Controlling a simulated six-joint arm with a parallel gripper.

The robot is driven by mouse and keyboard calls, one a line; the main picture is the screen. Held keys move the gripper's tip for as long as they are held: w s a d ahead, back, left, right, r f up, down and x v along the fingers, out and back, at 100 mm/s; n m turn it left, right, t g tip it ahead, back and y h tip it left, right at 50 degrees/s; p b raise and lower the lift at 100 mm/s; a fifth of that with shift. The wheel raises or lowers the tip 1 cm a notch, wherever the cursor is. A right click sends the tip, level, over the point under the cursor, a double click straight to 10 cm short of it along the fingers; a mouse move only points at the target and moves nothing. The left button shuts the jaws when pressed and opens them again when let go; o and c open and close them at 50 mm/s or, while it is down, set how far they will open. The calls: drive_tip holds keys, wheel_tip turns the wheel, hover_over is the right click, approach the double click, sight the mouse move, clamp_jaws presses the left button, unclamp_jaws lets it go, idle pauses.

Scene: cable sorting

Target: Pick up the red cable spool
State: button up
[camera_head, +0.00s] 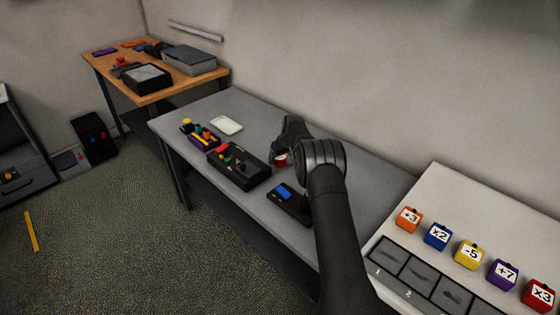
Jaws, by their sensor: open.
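The red cable spool (281,160) is a small red and pale object on the grey table, just right of a black tray. It shows only in part, because my arm and gripper are close by. My gripper (283,149) is over the table, directly at the spool, with its fingers open and pointing down around or just above it. I cannot tell whether the fingers touch the spool.
A black tray (238,172) with a red item stands left of the spool. A black device with a blue screen (286,193) is in front. Colourful items (201,133) and a white dish (226,125) are further left. A panel with numbered blocks (437,237) is at right.

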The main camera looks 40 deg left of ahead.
drive_tip(key=shift+x, duration=1)
drive_tip(key=shift+c, duration=0.5)
drive_tip(key=c, duration=1)
